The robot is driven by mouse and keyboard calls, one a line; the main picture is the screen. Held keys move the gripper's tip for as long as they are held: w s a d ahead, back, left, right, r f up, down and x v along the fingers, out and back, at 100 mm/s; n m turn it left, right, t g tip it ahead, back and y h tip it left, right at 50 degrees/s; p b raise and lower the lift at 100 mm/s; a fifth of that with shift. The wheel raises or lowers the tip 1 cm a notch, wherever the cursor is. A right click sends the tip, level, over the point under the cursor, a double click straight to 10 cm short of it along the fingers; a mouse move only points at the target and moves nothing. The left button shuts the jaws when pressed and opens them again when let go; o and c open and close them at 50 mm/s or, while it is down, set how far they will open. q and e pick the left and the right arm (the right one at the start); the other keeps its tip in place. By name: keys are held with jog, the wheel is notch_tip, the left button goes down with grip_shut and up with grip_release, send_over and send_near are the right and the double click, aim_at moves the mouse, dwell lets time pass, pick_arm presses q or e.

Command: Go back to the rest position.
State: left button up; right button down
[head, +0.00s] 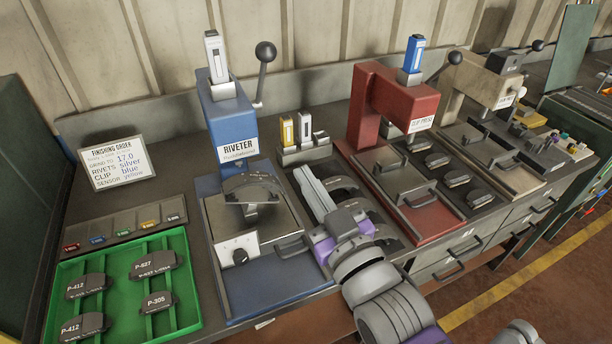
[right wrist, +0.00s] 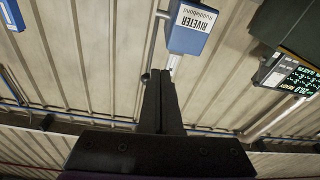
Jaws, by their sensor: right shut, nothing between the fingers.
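My right gripper (head: 308,178) is over the bench between the blue riveter (head: 230,140) and the red clip press (head: 395,110). Its fingers are together and empty, above a row of dark brake shoes (head: 342,184). In the right wrist view the shut fingers (right wrist: 160,85) point toward the riveter's blue head (right wrist: 188,30), with nothing between them. A dark brake shoe (head: 252,187) sits in the riveter's fixture. My left gripper is not in view.
A green tray (head: 122,259) with several labelled brake shoes lies at the front left. A finishing order card (head: 117,169) stands behind it. A grey holder (head: 303,153) with yellow and white cartridges is just behind my right gripper. A beige press (head: 485,82) stands farther right.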

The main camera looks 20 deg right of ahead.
notch_tip(320, 180, down, 13)
jog(key=d+m+g+h+p, duration=0.1)
jog(key=d+g+p, duration=0.1)
jog(key=g+p, duration=0.35)
jog(key=s+f+m+g+p, duration=0.1)
jog(key=s+f+g, duration=0.7)
jog(key=f, duration=0.4)
jog(key=shift+s+d+m+g+h, duration=0.3)
jog(key=shift+s+d+g+h, duration=0.05)
jog(key=shift+s+d+h, duration=0.1)
jog(key=shift+r, duration=0.1)
dwell(0.6)
